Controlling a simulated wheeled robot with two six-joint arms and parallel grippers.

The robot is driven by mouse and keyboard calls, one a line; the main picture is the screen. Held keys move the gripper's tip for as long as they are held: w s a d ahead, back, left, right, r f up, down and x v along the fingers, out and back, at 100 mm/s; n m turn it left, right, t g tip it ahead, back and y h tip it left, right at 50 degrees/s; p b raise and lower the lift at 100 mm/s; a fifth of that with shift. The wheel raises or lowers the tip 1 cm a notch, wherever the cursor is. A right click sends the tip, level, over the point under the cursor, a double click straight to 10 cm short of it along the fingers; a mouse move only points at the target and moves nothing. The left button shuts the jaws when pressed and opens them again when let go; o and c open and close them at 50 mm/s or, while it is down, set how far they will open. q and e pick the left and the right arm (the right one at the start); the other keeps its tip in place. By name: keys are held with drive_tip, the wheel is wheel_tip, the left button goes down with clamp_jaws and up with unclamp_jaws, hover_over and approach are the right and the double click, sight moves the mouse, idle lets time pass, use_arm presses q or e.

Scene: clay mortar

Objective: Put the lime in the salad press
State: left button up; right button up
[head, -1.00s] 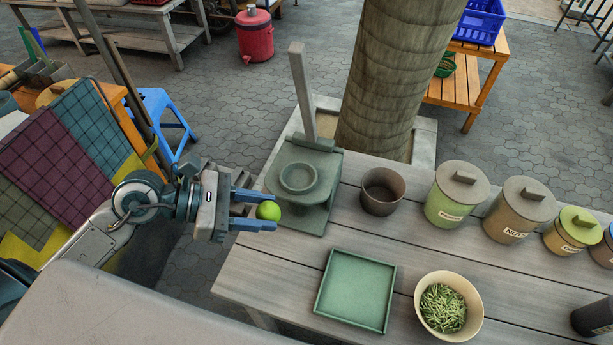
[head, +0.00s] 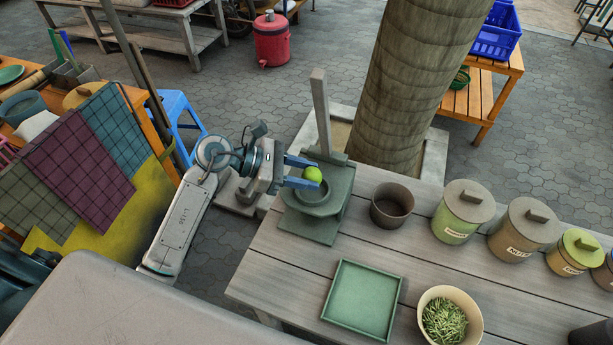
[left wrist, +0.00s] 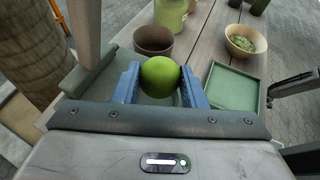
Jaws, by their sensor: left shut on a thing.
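The green lime (head: 312,174) is held between the blue fingers of my left gripper (head: 306,174). It also shows between the fingers in the left wrist view (left wrist: 160,77). The salad press (head: 322,222) is dark green with an upright grey post and a round cup (head: 314,207) on its base. In the head view the lime appears over the cup's far part; its exact height above the cup is hard to tell. My right gripper does not show in the head view.
A brown pot (head: 391,207) stands right of the press. A square green tray (head: 362,299) and a cream bowl of green pieces (head: 449,314) are in front. Lidded canisters (head: 463,210) line the right side. A thick trunk (head: 405,90) rises behind the table.

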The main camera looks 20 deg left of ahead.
use_arm(q)
drive_tip(key=shift+w+p, duration=0.3)
drive_tip(key=shift+w, duration=0.1)
wheel_tip(320, 180, down, 3)
drive_tip(key=shift+r+p, duration=0.1)
drive_tip(key=shift+p, duration=0.45)
drive_tip(key=shift+f, duration=0.4)
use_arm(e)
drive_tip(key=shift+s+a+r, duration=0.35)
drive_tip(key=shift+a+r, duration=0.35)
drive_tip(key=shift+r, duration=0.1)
use_arm(q)
drive_tip(key=shift+f, duration=0.15)
drive_tip(key=o, duration=1)
drive_tip(key=shift+c, duration=0.2)
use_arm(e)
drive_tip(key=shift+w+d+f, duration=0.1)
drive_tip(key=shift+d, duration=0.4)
use_arm(q)
drive_tip(key=shift+r, duration=0.2)
